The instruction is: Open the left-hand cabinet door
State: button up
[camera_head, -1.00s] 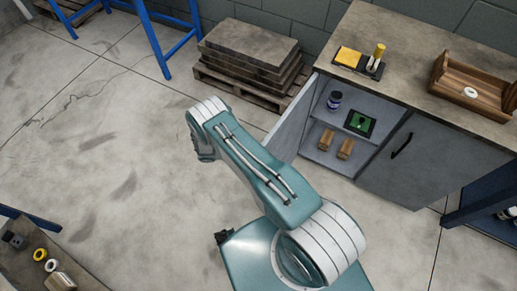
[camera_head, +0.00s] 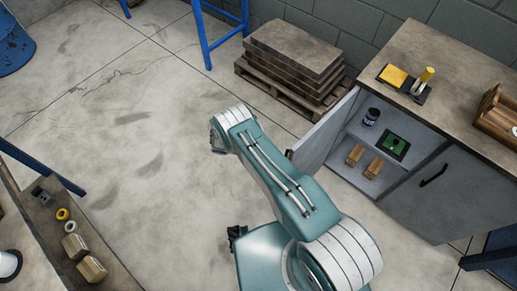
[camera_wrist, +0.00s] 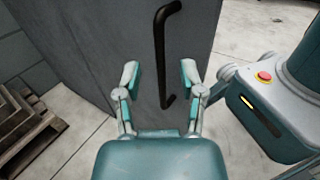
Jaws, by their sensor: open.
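The left-hand cabinet door (camera_head: 328,132) is grey and stands swung out from the cabinet (camera_head: 432,193), so the shelves inside show. Its outer face (camera_wrist: 90,50) fills much of the wrist view. A black bar handle (camera_wrist: 161,50) runs upright on it. My gripper (camera_wrist: 160,75) is open in the wrist view, one finger on each side of the handle's lower part. I see no finger closed on the handle, and I cannot tell how deep it sits between them. In the head view my arm hides the gripper.
The right-hand door's black handle (camera_head: 433,176) shows on a shut front. A pallet with stacked slabs (camera_head: 296,52) stands beyond the open door. A blue-legged bench with parts (camera_head: 62,235) is at lower left. Open floor (camera_head: 130,130) lies left of my arm.

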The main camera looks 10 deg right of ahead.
jog(key=v, duration=0.6)
jog(key=shift+a, duration=0.2)
jog(key=w+d+r+m+y, duration=0.1)
jog(key=w+r+m+y, duration=0.15)
jog(key=r, duration=0.65)
jog(key=w+r+m+y, duration=0.1)
jog(key=w+r+y, duration=0.2)
jog(key=r, duration=0.6)
jog(key=s+d+r+m+t+y, duration=0.1)
jog(key=s+r+m+y, duration=0.1)
jog(key=r, duration=0.5)
jog(key=s+d+r+m+t+y, duration=0.1)
jog(key=s+d+r+y, duration=0.15)
jog(key=r, duration=0.55)
jog(key=s+d+r+m+t+y, duration=0.2)
jog(key=s+r+m+t+y, duration=0.2)
jog(key=s+r, duration=0.65)
jog(key=s+r+m+t+y, duration=0.3)
jog(key=s+r+t, duration=0.1)
jog(key=s, duration=0.8)
jog(key=shift+t, duration=0.9)
